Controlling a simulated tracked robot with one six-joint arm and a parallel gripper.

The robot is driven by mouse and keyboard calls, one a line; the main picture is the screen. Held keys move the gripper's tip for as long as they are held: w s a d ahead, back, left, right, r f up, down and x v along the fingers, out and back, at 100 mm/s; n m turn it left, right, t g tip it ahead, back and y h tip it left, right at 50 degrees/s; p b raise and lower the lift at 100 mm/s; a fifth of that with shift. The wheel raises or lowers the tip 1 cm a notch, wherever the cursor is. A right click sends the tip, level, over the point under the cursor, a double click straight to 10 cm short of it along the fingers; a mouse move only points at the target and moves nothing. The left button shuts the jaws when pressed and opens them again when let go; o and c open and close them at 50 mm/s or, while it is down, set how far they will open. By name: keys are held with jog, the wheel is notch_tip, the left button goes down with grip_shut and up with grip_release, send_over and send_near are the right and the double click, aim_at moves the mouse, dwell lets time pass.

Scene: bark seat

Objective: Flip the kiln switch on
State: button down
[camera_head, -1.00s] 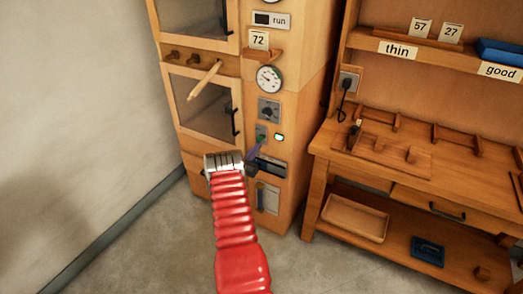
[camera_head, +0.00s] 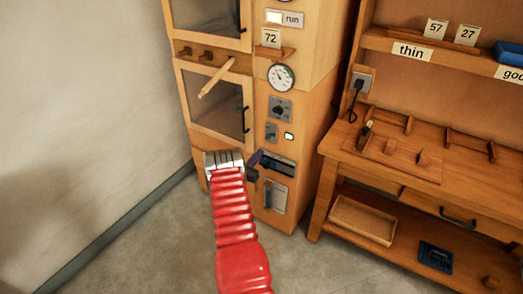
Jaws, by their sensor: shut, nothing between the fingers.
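The kiln (camera_head: 312,130) is a tall wooden cabinet with a column of controls on its front. A small switch plate (camera_head: 271,132) with a green part sits below the dark knob. A small lit white-green indicator (camera_head: 289,136) is beside it on the right. The window (camera_head: 274,17) by the "run" label at the top is bright white. My gripper (camera_head: 257,157), at the end of my red ribbed arm, is shut and empty. The switch lever's exact position is too small to tell.
A round gauge (camera_head: 281,77) and a knob plate (camera_head: 280,108) are above the switch. A dark slot panel (camera_head: 278,168) is near my gripper. A wooden rod (camera_head: 216,78) juts from the left door. A workbench (camera_head: 400,160) stands at right. Floor at left is clear.

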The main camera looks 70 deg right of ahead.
jog(key=w+a+r, duration=0.1)
jog(key=a+r, duration=0.1)
jog(key=a, duration=0.7)
jog(key=shift+w+a+r, duration=0.15)
jog(key=shift+a+r, duration=0.1)
jog(key=shift+r, duration=0.05)
dwell(0.3)
